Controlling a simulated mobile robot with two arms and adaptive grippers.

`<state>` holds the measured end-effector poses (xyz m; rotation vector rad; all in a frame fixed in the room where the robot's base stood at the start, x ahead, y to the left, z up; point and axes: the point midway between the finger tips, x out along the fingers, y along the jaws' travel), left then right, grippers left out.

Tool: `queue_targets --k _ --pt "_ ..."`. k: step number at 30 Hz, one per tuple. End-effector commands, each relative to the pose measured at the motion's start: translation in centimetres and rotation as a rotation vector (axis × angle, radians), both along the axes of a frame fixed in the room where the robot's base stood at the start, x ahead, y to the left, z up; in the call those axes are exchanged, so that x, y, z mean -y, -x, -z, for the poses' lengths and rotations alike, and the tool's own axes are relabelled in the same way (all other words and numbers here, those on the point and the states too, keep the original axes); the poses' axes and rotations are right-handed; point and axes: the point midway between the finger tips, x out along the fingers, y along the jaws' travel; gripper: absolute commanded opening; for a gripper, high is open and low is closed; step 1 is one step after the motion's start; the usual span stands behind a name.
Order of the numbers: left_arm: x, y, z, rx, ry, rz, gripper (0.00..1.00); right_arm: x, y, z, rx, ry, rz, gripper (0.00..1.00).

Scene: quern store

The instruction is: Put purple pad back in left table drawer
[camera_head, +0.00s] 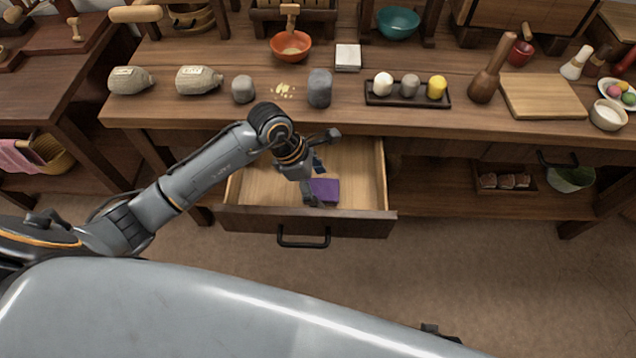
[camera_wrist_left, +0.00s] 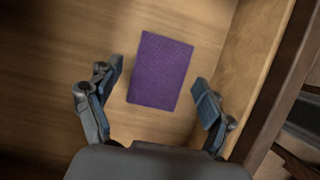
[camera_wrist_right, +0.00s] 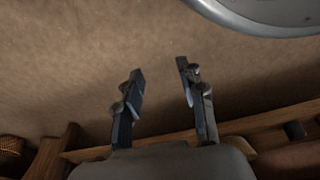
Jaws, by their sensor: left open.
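The purple pad (camera_head: 325,190) lies flat on the floor of the open left table drawer (camera_head: 250,186), toward the drawer's front. My left gripper (camera_head: 313,184) is inside the drawer space, just above and beside the pad. In the left wrist view the pad (camera_wrist_left: 161,71) lies beyond and between the open fingers of my left gripper (camera_wrist_left: 155,95), with nothing held. The drawer's side wall (camera_wrist_left: 262,70) runs to the right of the pad. In the right wrist view my right gripper (camera_wrist_right: 160,85) has its fingers apart with nothing between them, over bare floor.
The drawer front with its black handle (camera_head: 303,240) sticks out from the wooden table (camera_head: 450,118). The tabletop holds stones, sacks, a dark tray (camera_head: 408,101), a cutting board (camera_head: 541,97) and bowls. A lower shelf holds a small tray (camera_head: 505,181). The floor in front is clear.

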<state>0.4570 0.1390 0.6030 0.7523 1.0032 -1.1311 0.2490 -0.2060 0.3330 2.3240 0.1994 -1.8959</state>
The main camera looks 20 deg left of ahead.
Motion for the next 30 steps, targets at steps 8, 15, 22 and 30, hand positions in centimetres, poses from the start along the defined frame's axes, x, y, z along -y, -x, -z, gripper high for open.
queue_targets --k 8,15,22,30 --pt "-2.4 0.5 -5.8 0.007 -0.004 0.000 0.80 0.2 1.8 1.9 -0.024 0.002 -0.004 0.40" --pt "-3.9 1.0 -9.7 0.005 -0.003 0.001 0.80 0.3 2.4 2.8 -0.027 0.003 -0.005 0.40" --pt "-4.4 1.2 -10.9 0.002 -0.001 0.000 0.80 0.4 2.6 3.1 -0.029 0.004 -0.005 0.40" --pt "-4.4 1.2 -10.9 0.002 0.000 0.000 0.80 0.4 2.6 3.1 -0.028 0.004 -0.005 0.40"
